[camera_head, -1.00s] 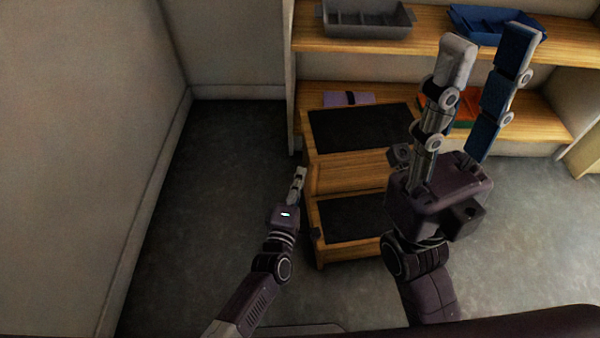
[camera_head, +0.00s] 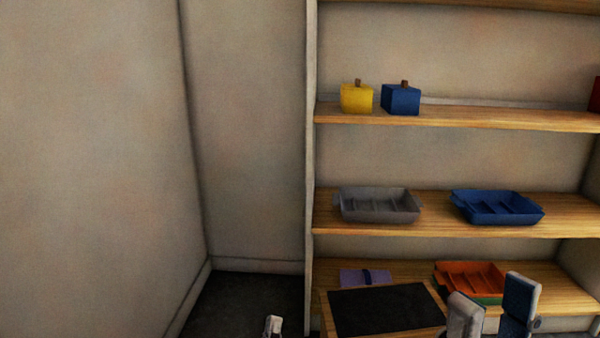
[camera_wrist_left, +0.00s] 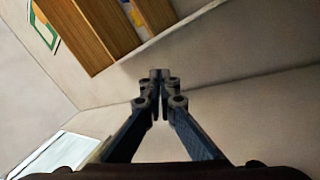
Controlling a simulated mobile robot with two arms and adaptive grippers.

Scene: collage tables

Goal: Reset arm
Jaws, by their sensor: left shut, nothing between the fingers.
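My left gripper (camera_head: 272,326) shows only its tip at the bottom edge of the head view, over the dark floor to the left of the step stool. In the left wrist view my left gripper (camera_wrist_left: 158,85) has its fingers together with nothing between them. My right gripper (camera_head: 493,308) shows only its two fingertips at the bottom right of the head view, one grey and one blue. They stand well apart and nothing is seen between them. Both arms are below the picture.
A wooden shelf unit (camera_head: 340,216) holds a yellow box (camera_head: 356,98), a blue box (camera_head: 401,100), a grey tray (camera_head: 378,206), a blue tray (camera_head: 497,208), an orange tray (camera_head: 470,282) and a purple item (camera_head: 358,278). A step stool with a black top (camera_head: 385,310) stands before it. Walls close the left.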

